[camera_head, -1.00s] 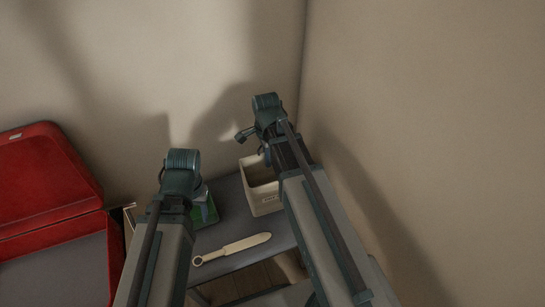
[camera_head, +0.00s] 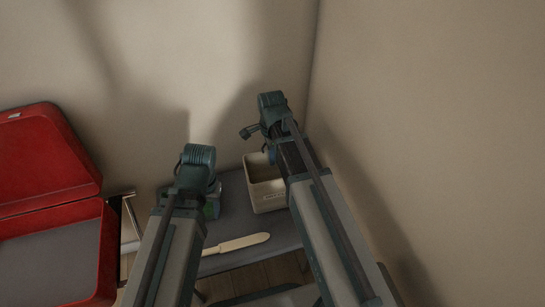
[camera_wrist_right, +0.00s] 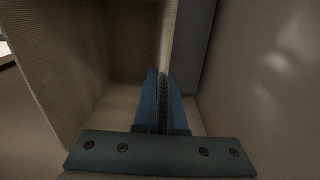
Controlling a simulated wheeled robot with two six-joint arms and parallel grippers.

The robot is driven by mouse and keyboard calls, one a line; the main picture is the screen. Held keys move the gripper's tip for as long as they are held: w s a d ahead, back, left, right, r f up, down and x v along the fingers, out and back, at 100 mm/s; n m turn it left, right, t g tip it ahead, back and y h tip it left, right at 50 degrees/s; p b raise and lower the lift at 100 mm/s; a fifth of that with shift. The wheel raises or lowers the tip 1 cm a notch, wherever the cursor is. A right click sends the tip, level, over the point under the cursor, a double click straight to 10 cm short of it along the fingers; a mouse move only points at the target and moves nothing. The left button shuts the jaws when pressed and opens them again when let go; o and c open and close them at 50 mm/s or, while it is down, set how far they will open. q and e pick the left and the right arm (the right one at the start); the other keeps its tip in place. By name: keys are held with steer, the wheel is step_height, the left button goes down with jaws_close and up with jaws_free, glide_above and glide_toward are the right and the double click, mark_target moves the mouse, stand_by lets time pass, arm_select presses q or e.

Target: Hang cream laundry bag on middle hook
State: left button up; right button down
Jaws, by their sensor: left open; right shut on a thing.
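My right gripper (camera_head: 268,153) is at the container's top. In the right wrist view, the blue fingers (camera_wrist_right: 161,100) are shut at a cream wall (camera_wrist_right: 168,35), seemingly the container's upper edge. My left gripper (camera_head: 196,178) is open at the bench's left end; its fingertips are mostly hidden by its own wrist. No hook shows.
An open red suitcase (camera_head: 48,160) is at the left. A cream shoehorn-like thing (camera_head: 238,243) lies on the grey bench (camera_head: 237,217). A green thing (camera_head: 212,208) is partly hidden behind my left arm. Bare walls meet in a corner behind the bench.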

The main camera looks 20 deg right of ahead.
arm_select(q)
steer(key=shift+f, duration=0.1)
arm_select(e)
steer(key=c, duration=1)
jaws_free()
steer(key=shift+f, duration=0.15)
